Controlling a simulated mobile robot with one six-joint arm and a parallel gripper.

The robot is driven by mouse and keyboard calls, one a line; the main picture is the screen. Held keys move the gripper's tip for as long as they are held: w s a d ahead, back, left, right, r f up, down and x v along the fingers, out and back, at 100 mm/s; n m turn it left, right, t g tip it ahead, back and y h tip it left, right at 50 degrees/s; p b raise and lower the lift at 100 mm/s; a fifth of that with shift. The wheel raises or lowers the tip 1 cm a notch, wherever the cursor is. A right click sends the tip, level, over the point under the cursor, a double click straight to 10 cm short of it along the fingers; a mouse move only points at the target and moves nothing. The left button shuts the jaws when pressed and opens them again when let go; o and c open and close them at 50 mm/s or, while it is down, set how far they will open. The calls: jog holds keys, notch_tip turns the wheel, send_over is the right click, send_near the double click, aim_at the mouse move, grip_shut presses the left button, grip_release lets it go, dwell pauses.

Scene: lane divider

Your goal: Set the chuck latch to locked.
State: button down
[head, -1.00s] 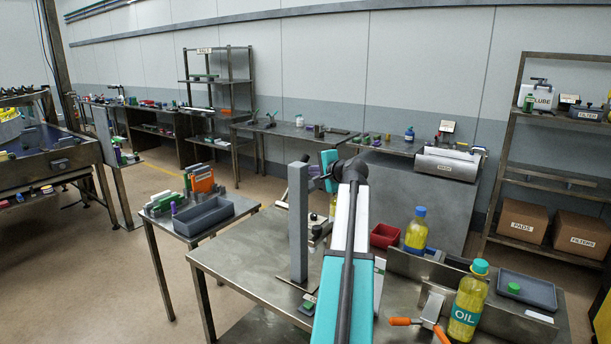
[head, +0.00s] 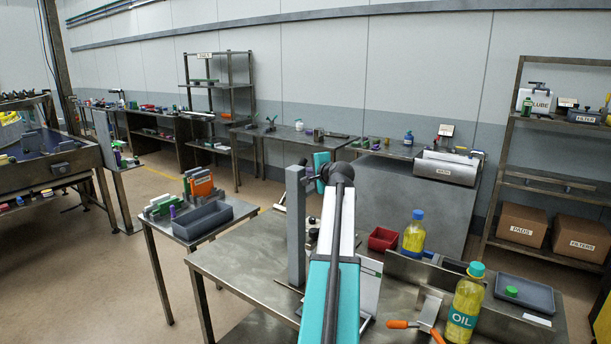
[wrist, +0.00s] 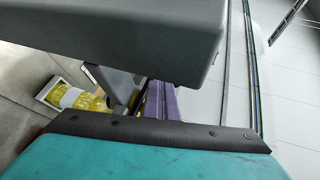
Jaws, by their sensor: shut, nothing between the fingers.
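I cannot pick out the chuck latch in either view. In the head view my teal and white arm reaches forward over the steel table (head: 240,262) and covers its middle. The gripper's end is hidden there, behind the arm and the grey upright post (head: 296,225). In the wrist view the teal body of my gripper (wrist: 150,155), with a dark screwed edge, fills the bottom; its fingertips are not clear. The gripper is shut and empty. The grey post (wrist: 120,35) crosses the top of that view, close by. A purple part (wrist: 166,103) shows between them; contact cannot be told.
A red bin (head: 382,238) and a blue-capped yellow bottle (head: 414,234) stand right of my arm. An oil bottle (head: 465,308), an orange-handled tool (head: 404,324) and a dark tray (head: 525,292) are nearer. The table's left part is clear.

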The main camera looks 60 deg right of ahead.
jog(key=shift+s, duration=0.2)
jog(key=shift+s+a+r, duration=0.1)
jog(key=shift+s+a, duration=0.1)
jog(key=shift+s, duration=0.05)
jog(key=b+v, duration=0.4)
jog(key=v, duration=0.9)
jog(key=shift+w+r, duration=0.1)
